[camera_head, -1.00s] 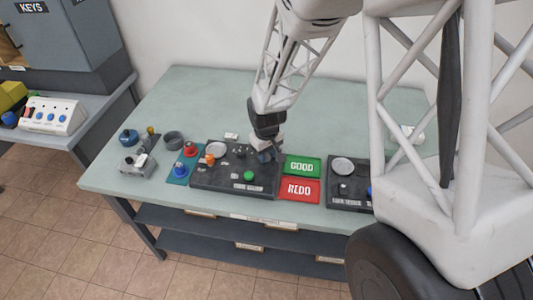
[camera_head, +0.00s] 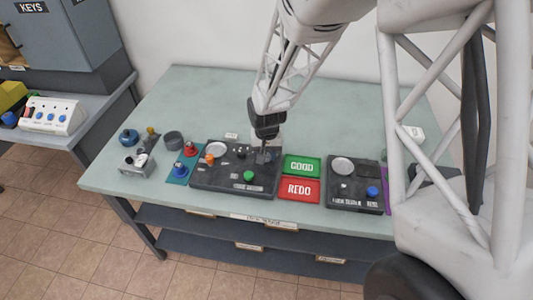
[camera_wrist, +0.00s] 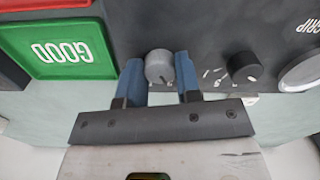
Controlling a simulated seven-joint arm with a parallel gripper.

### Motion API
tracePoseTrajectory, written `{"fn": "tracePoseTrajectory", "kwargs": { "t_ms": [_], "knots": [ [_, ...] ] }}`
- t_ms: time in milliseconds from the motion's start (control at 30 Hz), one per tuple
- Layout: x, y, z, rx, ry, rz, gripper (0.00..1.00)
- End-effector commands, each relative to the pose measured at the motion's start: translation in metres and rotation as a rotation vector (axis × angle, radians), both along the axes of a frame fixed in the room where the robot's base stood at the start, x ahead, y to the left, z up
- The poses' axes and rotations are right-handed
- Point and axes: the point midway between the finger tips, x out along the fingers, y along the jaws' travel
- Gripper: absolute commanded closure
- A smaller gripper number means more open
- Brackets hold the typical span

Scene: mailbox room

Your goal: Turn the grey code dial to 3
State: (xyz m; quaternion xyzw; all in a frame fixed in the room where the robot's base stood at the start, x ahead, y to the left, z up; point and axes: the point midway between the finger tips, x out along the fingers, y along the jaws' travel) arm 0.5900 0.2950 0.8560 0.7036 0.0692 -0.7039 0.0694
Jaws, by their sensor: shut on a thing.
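The grey code dial (camera_wrist: 159,66) is a round knob on the dark panel (camera_head: 215,185), and it shows between my two blue fingers in the wrist view. My gripper (camera_wrist: 159,74) is shut on the dial, one finger on each side. In the head view my gripper (camera_head: 264,157) is at the panel's right part, and it hides the dial there. Pale scale marks show to the right of the dial in the wrist view. The dial's numbers and pointer setting cannot be read.
A black knob (camera_wrist: 241,67) is close by on the same panel. The panel also has a green button (camera_head: 249,176) and an orange knob (camera_head: 209,160). The green GOOD tray (camera_wrist: 63,46) and red REDO tray (camera_head: 299,190) are beside it. The table's back is clear.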

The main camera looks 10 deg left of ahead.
Motion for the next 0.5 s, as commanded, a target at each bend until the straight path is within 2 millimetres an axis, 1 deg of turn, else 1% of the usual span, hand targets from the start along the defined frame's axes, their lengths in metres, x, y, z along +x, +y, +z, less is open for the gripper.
{"fn": "tracePoseTrajectory", "kwargs": {
  "t_ms": [200,500],
  "knots": [
    [0.0002,0.0,0.0007,0.0,-0.001,-0.085,0.92],
    [0.0005,0.0002,0.0009,0.0,-0.001,-0.11,0.92]
  ]
}}
